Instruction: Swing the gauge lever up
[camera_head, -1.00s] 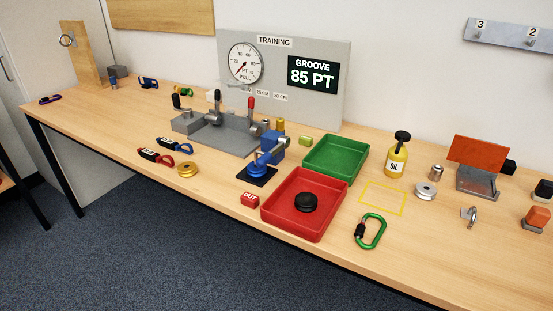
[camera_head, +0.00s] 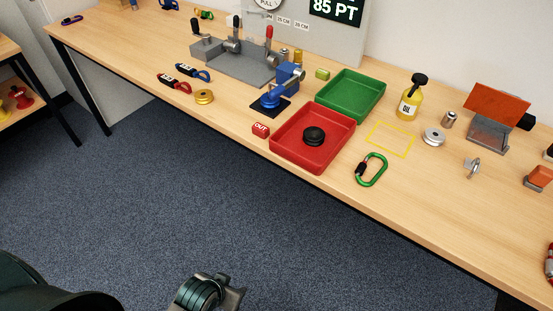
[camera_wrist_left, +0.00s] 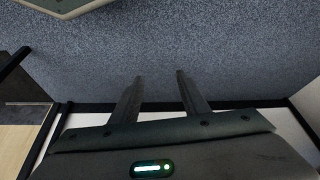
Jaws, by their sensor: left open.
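A blue gauge with a lever arm (camera_head: 276,94) stands on a small black base on the table, left of the red tray; its blue arm slopes down to a round blue part near the base. Behind it, a grey fixture (camera_head: 240,62) carries an upright black-knobbed lever and a red-handled lever (camera_head: 268,38). My left gripper (camera_head: 212,294) is low at the bottom of the head view, over the floor and well apart from the table. In the left wrist view its two fingers (camera_wrist_left: 159,78) are apart with nothing between them. My right gripper is not visible.
A red tray (camera_head: 335,157) with a black disc and a green tray (camera_head: 338,111) are right of the blue gauge. Open floor lies before the table.

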